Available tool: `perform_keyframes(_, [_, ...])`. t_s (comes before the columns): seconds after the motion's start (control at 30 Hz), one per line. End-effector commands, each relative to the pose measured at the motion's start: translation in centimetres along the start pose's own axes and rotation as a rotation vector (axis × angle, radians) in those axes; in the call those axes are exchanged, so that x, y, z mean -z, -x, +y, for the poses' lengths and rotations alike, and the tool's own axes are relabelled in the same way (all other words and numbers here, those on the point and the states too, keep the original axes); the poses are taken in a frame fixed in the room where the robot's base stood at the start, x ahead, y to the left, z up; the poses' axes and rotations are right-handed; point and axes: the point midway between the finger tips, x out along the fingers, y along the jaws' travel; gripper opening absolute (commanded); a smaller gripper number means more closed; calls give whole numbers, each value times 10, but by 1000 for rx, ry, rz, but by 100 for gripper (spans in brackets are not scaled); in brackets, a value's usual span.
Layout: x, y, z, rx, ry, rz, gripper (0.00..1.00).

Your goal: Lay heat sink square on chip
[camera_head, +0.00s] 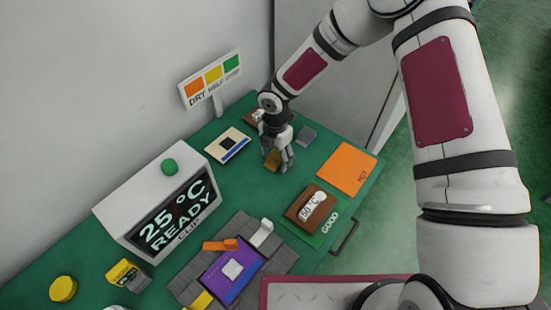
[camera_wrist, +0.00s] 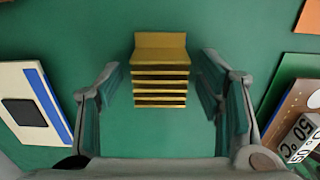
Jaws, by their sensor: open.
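The gold finned heat sink (camera_wrist: 160,68) lies on the green bench top, with its fins showing as stripes in the wrist view. In the head view it (camera_head: 271,159) is partly hidden by my gripper (camera_head: 279,164). My gripper (camera_wrist: 163,88) is open, with one finger on each side of the heat sink and a green gap on both sides. A pale square chip (camera_head: 232,269) sits on a purple board (camera_head: 217,283) in a grey fixture at the front. An orange lever (camera_head: 220,245) and a white lever (camera_head: 261,233) stand at the fixture.
A white box (camera_head: 160,205) reads "25 °C READY". A cream board with a dark patch (camera_head: 228,145) lies left of my gripper. A brown block marked 50 °C (camera_head: 311,208) sits on a green GOOD mat; an orange mat (camera_head: 346,168) lies behind it. A sign (camera_head: 210,80) stands at the back.

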Motion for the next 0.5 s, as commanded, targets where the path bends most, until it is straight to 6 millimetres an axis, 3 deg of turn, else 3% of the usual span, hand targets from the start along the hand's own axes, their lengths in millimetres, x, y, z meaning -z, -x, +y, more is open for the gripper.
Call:
perform_keyframes(0.03, [0,0,0,0,0,0,59])
perform_keyframes(0.27, [0,0,0,0,0,0,8])
perform_keyframes(0.5, [0,0,0,0,0,0,8])
